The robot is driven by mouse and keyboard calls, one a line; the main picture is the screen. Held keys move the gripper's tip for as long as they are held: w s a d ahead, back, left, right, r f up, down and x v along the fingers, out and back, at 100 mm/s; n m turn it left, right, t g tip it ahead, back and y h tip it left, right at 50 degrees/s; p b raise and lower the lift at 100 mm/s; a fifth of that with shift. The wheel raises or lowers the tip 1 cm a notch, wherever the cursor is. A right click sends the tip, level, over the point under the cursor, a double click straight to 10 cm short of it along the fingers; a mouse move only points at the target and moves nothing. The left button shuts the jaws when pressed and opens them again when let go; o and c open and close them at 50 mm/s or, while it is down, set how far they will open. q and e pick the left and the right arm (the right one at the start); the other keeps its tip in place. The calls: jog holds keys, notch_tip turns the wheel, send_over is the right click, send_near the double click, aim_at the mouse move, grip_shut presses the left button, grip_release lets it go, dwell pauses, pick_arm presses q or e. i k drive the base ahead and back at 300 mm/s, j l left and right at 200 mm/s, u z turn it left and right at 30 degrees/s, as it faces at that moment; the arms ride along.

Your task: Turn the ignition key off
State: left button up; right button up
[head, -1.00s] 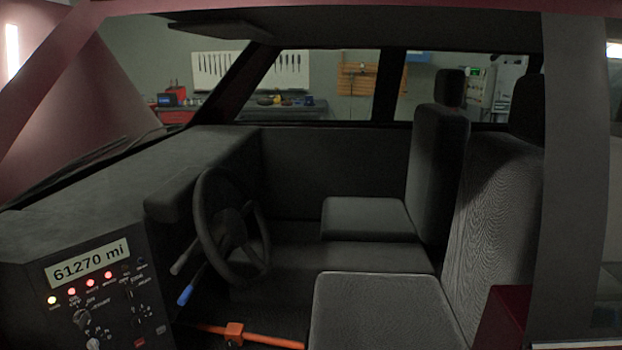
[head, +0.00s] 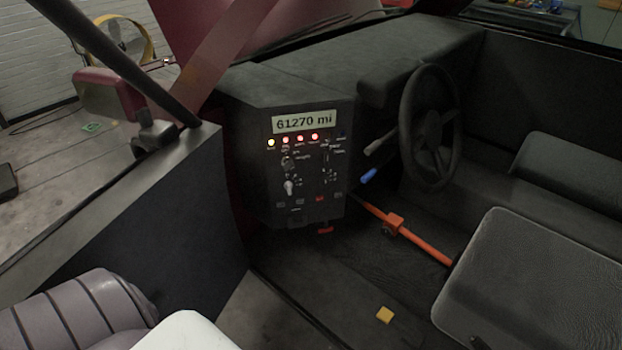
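The dark control panel (head: 307,212) stands left of the steering wheel in the head view. A mileage display (head: 304,122) on it reads 61270 mi. Below the display is a row of lit lamps, one yellowish and several red. A small metallic knob or key (head: 288,164) sits under the lamps with small lettering around it; it appears to be the ignition, but its exact position is too small to read. A paler knob (head: 290,187) sits just below it. Neither of my grippers shows, and nothing touches the panel.
The steering wheel (head: 430,126) and a blue-tipped lever (head: 369,176) are right of the panel. An orange bar (head: 431,245) crosses low beside the seat (head: 532,290). The open door (head: 152,216) stands at left. The space before the panel is clear.

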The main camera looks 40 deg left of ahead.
aim_at(286, 161)
jog(key=u, duration=1.3)
